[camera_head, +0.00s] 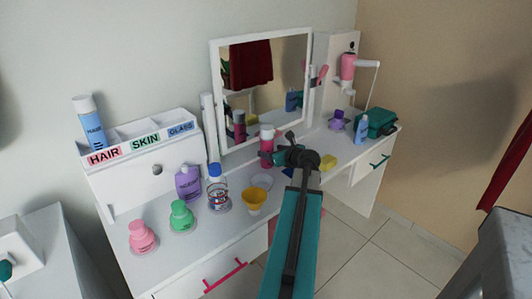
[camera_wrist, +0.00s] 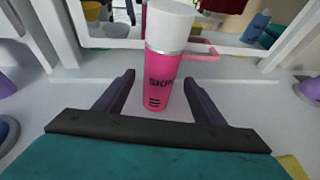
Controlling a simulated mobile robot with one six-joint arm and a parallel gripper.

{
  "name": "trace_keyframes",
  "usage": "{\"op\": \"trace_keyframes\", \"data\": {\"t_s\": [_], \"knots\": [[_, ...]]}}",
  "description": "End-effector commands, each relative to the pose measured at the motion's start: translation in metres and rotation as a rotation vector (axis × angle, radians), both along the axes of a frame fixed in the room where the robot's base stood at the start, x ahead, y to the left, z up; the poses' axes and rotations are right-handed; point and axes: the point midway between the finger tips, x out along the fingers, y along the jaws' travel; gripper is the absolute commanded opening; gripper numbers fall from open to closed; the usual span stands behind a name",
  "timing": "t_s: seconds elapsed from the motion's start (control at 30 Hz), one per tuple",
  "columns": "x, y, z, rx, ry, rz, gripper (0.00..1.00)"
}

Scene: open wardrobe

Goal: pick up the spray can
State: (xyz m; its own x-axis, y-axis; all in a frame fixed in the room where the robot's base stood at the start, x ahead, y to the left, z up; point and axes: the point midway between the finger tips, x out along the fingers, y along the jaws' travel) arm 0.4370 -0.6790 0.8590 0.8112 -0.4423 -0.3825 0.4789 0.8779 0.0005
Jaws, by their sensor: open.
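A pink spray can (camera_wrist: 163,80) with a white cap and the word SKIN stands upright on the white vanity top, in front of the mirror. It also shows in the head view (camera_head: 267,146), partly hidden by my gripper. My gripper (camera_wrist: 159,82) is open, with one dark finger on each side of the can in the wrist view and a gap on both sides. Whether the can is fully between the fingertips I cannot tell. Another can, blue with a white cap and marked HAIR (camera_head: 90,124), stands in the HAIR compartment at the left.
The white organizer (camera_head: 155,165) has HAIR, SKIN and GLASS labels. The mirror (camera_head: 265,88) stands behind the pink can. A yellow cup (camera_head: 253,201), a purple bottle (camera_head: 188,184) and a yellow item (camera_head: 328,162) are nearby. A teal case (camera_head: 378,122) sits at the right.

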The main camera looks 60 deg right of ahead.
Motion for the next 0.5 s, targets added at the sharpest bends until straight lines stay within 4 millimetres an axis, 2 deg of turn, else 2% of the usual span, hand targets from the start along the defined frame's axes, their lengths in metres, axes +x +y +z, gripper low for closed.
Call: {"op": "trace_keyframes", "data": {"t_s": [0.2, 0.5], "knots": [[0.019, -0.011, -0.009, 0.001, 0.001, 0.001, 0.63], [0.025, -0.014, -0.012, 0.000, 0.000, -0.001, 0.63]]}}
